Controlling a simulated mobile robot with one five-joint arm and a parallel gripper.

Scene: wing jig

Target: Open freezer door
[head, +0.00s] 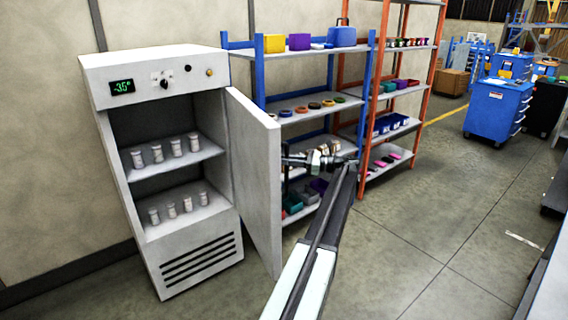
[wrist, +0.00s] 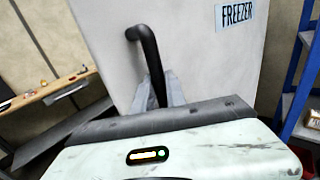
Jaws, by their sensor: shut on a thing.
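The freezer (head: 160,68) is a white cabinet at the left of the head view, with a green display on top. Its door (head: 256,180) stands wide open, swung out to the right. Two shelves inside hold several small white jars (head: 156,153). In the wrist view the door's outer face (wrist: 185,50) carries a FREEZER label (wrist: 236,14) and a black bar handle (wrist: 150,58). My gripper (wrist: 160,92) is shut on the handle's lower part. In the head view my gripper (head: 292,160) is at the door's far side, and the door hides its fingertips.
A blue-framed shelf (head: 300,103) and an orange-framed shelf (head: 404,90) with bins stand behind the door and my arm. Blue tool cabinets (head: 496,108) stand at the far right. The grey floor (head: 420,235) right of my arm is clear.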

